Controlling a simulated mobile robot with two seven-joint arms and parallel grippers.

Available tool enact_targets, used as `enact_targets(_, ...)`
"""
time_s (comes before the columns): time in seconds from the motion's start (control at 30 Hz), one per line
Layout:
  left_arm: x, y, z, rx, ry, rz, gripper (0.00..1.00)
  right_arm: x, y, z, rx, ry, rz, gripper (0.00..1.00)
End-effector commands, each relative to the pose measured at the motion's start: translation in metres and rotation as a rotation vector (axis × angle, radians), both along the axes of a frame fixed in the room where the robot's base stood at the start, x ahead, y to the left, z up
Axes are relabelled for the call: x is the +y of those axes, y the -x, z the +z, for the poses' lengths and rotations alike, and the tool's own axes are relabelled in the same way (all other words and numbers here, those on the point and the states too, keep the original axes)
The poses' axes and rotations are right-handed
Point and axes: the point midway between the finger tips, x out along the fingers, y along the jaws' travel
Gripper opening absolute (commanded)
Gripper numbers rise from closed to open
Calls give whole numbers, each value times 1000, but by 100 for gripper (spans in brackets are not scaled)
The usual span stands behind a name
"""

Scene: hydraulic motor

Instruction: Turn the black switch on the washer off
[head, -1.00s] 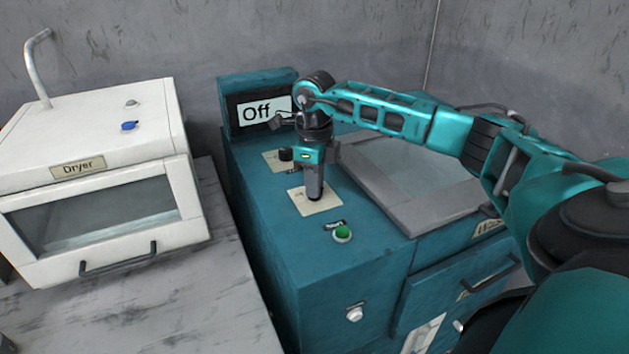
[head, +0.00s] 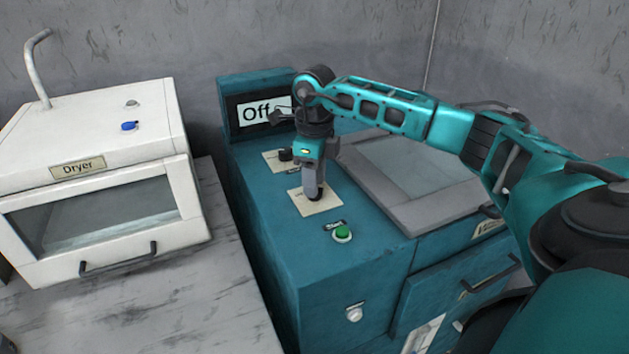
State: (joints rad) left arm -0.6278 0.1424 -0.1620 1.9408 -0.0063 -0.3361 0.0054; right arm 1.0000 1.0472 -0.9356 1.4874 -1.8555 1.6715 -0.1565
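The washer (head: 267,232) is a teal machine with a display (head: 255,112) that reads "Off". On its top are two pale plates. The rear plate carries a black knob (head: 286,154). The front plate (head: 328,203) lies under my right gripper (head: 314,190). The gripper points straight down, with its fingertips at a dark switch (head: 316,197) on that plate. The fingers line up in this view and mostly hide the switch, so I cannot tell how firmly they hold it. My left gripper is not in view.
A green button (head: 342,234) is on the washer's top in front of the plate. A white knob (head: 354,314) is on its front. The grey-framed lid (head: 408,217) is shut on the right. The white dryer (head: 95,165) stands on the table at left.

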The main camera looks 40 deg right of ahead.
Motion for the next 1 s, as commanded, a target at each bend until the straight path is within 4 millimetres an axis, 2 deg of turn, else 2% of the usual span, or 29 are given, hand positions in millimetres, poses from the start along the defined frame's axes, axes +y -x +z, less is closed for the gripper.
enact_targets(0.3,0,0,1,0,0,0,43,0,-1,69,-8,-1,1,39)
enact_targets(0.5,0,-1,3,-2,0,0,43,0,-1,104,-5,-1,0,39)
enact_targets(0.7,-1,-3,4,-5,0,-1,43,0,0,118,-3,-1,0,39)
enact_targets(1.0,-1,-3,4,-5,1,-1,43,0,0,119,-1,0,0,39)
